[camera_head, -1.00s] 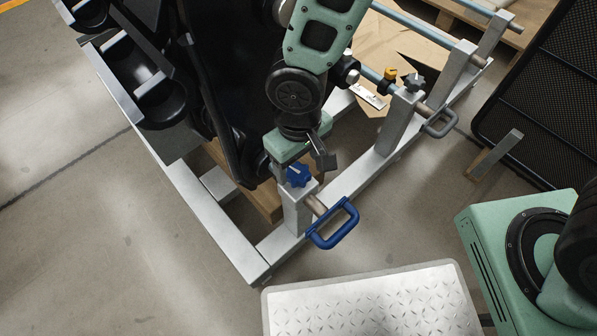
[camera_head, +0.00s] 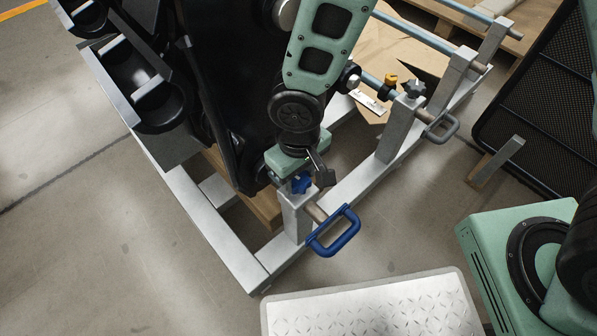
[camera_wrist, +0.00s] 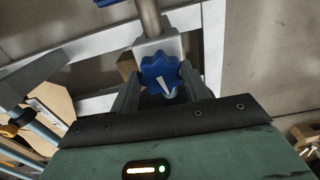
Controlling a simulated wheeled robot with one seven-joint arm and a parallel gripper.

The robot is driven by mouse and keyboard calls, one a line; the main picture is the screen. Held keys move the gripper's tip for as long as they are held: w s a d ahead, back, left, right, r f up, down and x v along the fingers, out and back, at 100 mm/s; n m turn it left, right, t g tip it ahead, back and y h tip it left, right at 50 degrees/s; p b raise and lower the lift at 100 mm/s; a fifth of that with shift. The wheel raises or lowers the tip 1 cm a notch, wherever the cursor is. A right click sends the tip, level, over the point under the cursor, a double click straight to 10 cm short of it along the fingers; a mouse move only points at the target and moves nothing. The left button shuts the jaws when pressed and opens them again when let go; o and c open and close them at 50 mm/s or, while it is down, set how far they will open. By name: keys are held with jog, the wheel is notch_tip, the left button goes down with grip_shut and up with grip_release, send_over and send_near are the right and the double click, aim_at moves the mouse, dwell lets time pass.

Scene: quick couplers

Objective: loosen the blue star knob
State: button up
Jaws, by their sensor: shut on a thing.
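The blue star knob (camera_head: 301,184) sits on top of the near grey post (camera_head: 295,215) of the metal frame. In the wrist view the knob (camera_wrist: 160,73), with a white pointer mark, lies between the two fingers of my gripper (camera_wrist: 160,88). My gripper (camera_head: 306,175) is shut on the knob from above, and its body hides part of the knob in the head view. A blue loop handle (camera_head: 334,232) on a rod sticks out from the same post.
A yellow-capped part (camera_head: 388,82) sits on the blue rail. A diamond-plate platform (camera_head: 375,308) lies in front. A black mesh panel (camera_head: 560,100) stands at right.

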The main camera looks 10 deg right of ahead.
aim_at(299, 178)
jog(key=shift+r+n, duration=0.1)
jog(key=shift+n, duration=0.2)
jog(key=n+p, duration=0.2)
jog(key=n, duration=0.1)
jog(key=shift+n, duration=0.3)
jog(key=n+p, duration=0.2)
jog(key=n, duration=0.1)
jog(key=shift+n, duration=0.3)
jog(key=n+p, duration=0.2)
jog(key=n, duration=0.2)
jog(key=shift+w+n+p, duration=0.1)
jog(key=shift+n+p, duration=0.45)
jog(key=shift+n, duration=1.35)
jog(key=o, duration=1)
notch_tip(299, 178, up, 17)
jog(key=p, duration=0.7)
jog(key=shift+r, duration=0.15)
